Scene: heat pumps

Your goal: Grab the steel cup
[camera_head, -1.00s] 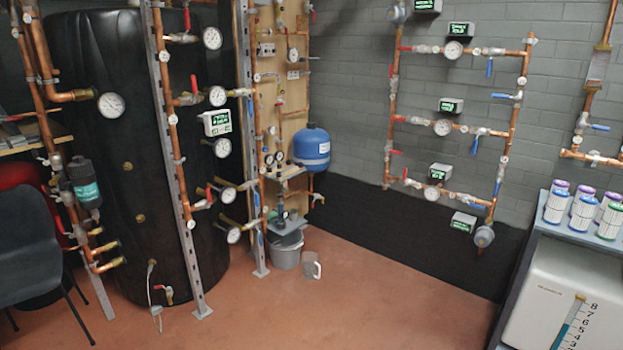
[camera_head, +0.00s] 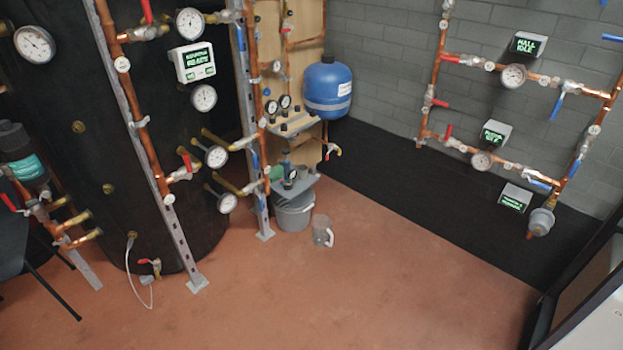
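The steel cup (camera_head: 322,231) stands on the reddish floor near the middle of the view. It is grey, with a handle on its right side. It is just right of a grey bucket (camera_head: 294,213) that stands under the pipework. Neither of my grippers shows in the head view.
A large black tank (camera_head: 85,150) with pipes, gauges and a metal upright (camera_head: 150,155) stands at the left. A blue vessel (camera_head: 327,90) hangs above the bucket. A white-topped unit (camera_head: 595,320) is at the lower right. The floor (camera_head: 350,300) in front of the cup is clear.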

